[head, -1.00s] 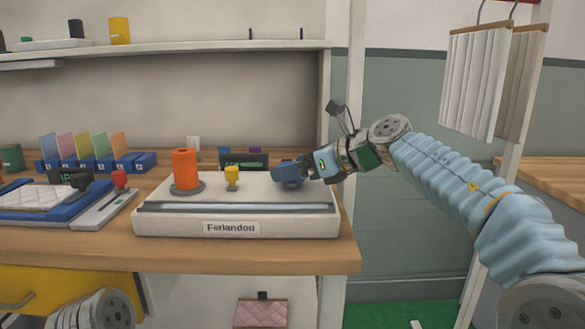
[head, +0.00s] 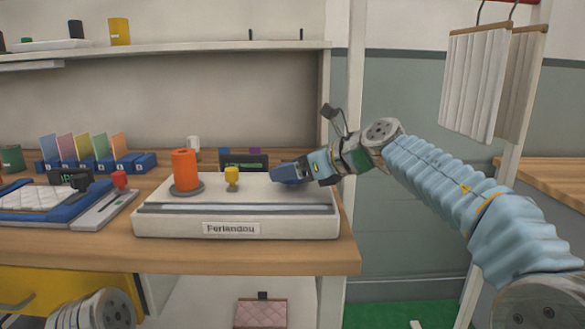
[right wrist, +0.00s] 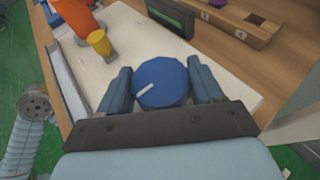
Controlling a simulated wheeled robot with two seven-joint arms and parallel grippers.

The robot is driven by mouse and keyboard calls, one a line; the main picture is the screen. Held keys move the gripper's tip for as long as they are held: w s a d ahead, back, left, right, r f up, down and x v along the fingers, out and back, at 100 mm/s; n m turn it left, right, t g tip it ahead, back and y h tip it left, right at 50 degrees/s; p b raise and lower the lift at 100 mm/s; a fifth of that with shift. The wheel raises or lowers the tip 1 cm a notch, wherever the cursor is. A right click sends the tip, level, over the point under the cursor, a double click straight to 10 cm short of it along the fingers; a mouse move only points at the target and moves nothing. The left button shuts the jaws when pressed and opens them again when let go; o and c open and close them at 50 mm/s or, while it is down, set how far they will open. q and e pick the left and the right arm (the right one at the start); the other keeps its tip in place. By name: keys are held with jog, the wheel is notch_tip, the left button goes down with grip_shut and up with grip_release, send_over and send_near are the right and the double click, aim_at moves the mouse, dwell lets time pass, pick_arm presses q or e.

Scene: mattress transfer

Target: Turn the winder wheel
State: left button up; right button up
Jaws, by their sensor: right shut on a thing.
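The winder wheel is a round blue knob with a white mark, and it shows clearly in the right wrist view (right wrist: 162,82). It sits at the right end of the white winder base (head: 270,226), which is labelled "Ferlandou". My right gripper (head: 286,174) is at the wheel; in the right wrist view its two blue fingers (right wrist: 160,92) lie on either side of the wheel and are shut on it. In the head view the gripper hides most of the wheel. An orange spool (head: 185,170) and a small yellow peg (head: 232,177) stand on the base to the left. My left gripper is not in view.
A dark display box (head: 243,160) stands behind the base. A blue tray with a quilted white pad (head: 35,197), a red-knobbed slider (head: 119,180) and several blue card holders (head: 98,163) are on the left of the wooden table (head: 200,255). White fabric (head: 472,85) hangs at right.

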jog(key=m+t+h+p, duration=0.2)
jog(key=m+p, duration=0.1)
jog(key=shift+s+a+r+h, duration=0.15)
jog(key=shift+a+h, duration=0.05)
jog(key=shift+h, duration=0.1)
jog(key=m+t+h+p, duration=0.1)
jog(key=m+t+h, duration=0.1)
jog(key=shift+a+m+h, duration=0.15)
jog(key=shift+m+h, duration=0.15)
jog(key=m+h, duration=0.1)
jog(key=m+t+h, duration=0.1)
jog(key=h, duration=0.1)
jog(key=shift+f+m+t, duration=0.2)
jog(key=shift+m+t, duration=0.1)
jog(key=shift+m, duration=0.1)
jog(key=m+h, duration=0.4)
jog(key=h, duration=0.1)
jog(key=shift+m+h, duration=0.3)
jog(key=m+g+h, duration=0.1)
jog(key=m+h, duration=0.2)
jog(key=shift+h, duration=0.4)
jog(key=shift+m+g+h, duration=1.3)
jog(key=shift+m+h, duration=0.2)
jog(key=shift+m, duration=0.4)
jog(key=shift+c, duration=0.2)
jog(key=shift+d+r+m+g+h, duration=0.1)
jog(key=shift+d+m+g+h, duration=0.1)
jog(key=shift+m+g+h, duration=0.1)
jog(key=o, duration=1)
jog(key=shift+w, duration=0.2)
